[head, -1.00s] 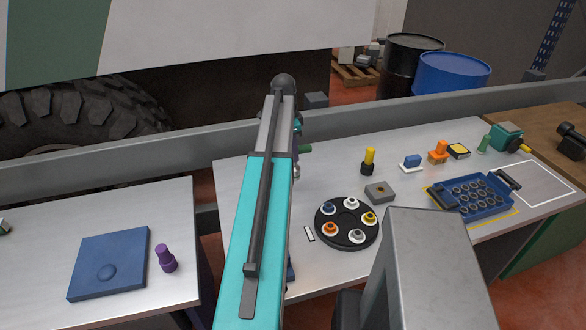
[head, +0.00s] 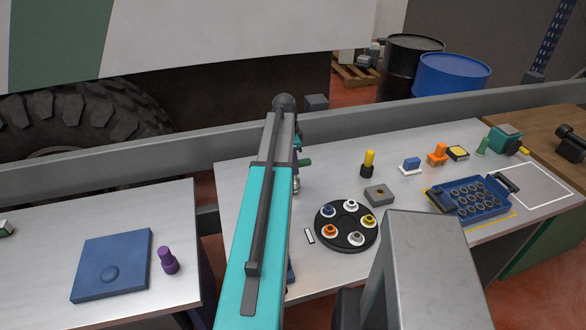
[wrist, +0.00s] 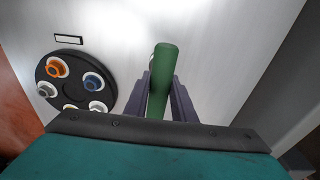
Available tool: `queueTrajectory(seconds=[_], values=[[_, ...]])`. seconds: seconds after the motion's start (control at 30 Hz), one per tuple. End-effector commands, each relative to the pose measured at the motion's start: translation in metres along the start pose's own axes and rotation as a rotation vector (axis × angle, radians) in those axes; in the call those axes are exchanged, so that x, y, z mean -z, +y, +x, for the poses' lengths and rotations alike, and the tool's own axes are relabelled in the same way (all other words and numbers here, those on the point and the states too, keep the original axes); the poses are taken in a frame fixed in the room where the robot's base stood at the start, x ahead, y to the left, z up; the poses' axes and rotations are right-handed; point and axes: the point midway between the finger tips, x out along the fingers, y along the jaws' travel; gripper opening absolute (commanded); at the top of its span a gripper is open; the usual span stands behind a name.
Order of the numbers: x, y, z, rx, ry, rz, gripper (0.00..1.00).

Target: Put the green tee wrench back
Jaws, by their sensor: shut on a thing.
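The green tee wrench (wrist: 163,70) is between the two dark fingers of my gripper (wrist: 161,92) in the wrist view. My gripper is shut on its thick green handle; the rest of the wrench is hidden. In the head view, a short green end (head: 305,162) shows just right of my teal arm, over the bench's left part. My arm hides most of the gripper there. I cannot tell how high the wrench is above the bench.
A black round tray (head: 347,246) with coloured-ringed sockets lies right of my arm. Near it are a grey block (head: 379,195), a yellow-handled tool (head: 369,162) and a blue socket tray (head: 485,212). A grey rail runs behind.

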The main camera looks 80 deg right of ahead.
Motion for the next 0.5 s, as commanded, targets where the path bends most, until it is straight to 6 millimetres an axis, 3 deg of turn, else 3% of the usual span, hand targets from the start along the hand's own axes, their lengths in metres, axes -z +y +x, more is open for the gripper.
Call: queueTrajectory(seconds=[0.23, 0.5], values=[[-0.002, 0.0, 0.015, 0.0, 0.0, 0.001, 0.0], [-0.002, 0.0, 0.018, 0.0, 0.0, 0.001, 0.0]])
